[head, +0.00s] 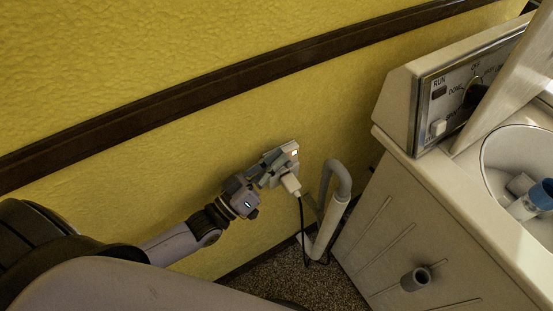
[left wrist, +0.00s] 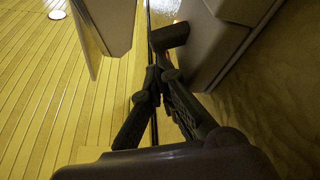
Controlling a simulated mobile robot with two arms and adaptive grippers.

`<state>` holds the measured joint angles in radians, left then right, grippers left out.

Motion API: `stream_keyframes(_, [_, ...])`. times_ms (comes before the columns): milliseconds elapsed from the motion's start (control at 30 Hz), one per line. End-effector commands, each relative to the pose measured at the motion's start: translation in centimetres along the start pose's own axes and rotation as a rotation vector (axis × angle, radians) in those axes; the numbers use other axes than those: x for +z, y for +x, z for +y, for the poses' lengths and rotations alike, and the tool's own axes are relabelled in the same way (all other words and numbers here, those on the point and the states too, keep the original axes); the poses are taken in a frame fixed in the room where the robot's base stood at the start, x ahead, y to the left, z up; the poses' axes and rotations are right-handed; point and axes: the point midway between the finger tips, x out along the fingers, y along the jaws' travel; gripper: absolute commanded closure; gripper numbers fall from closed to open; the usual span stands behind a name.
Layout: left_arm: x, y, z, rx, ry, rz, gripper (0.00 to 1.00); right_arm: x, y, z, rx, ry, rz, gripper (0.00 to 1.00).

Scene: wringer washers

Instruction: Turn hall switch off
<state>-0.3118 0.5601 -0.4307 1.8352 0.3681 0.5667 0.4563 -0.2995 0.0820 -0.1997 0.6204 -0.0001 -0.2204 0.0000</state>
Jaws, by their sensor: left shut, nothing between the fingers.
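A pale wall plate (head: 294,150) with a small bright square sits low on the yellow wall in the head view; it may be the hall switch, but its state is too small to tell. A white plug (head: 291,184) with a black cord is at its lower side. My left gripper (head: 268,171) is at the plate's left side, close to the plug and partly covering the plate. Whether it touches is unclear. In the left wrist view my left gripper (left wrist: 157,76) has its dark fingers together, with nothing seen between them. My right gripper is out of view.
A cream washer (head: 400,215) with a control panel (head: 470,85) and open tub stands at the right. A grey bent pipe (head: 337,195) rises between it and the plate. A dark rail (head: 200,90) crosses the wall above. Speckled floor (head: 275,280) lies below.

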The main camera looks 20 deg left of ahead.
Motion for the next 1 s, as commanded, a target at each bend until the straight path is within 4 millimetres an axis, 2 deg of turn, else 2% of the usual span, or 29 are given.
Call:
stream_keyframes(567, [0.6, -0.2, 0.3, 0.045, 0.13, -0.001, 1.0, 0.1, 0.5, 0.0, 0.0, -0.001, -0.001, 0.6])
stream_keyframes(1000, [2.0, -0.7, 0.9, 0.166, 0.472, -0.001, 1.0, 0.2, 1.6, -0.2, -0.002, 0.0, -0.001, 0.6])
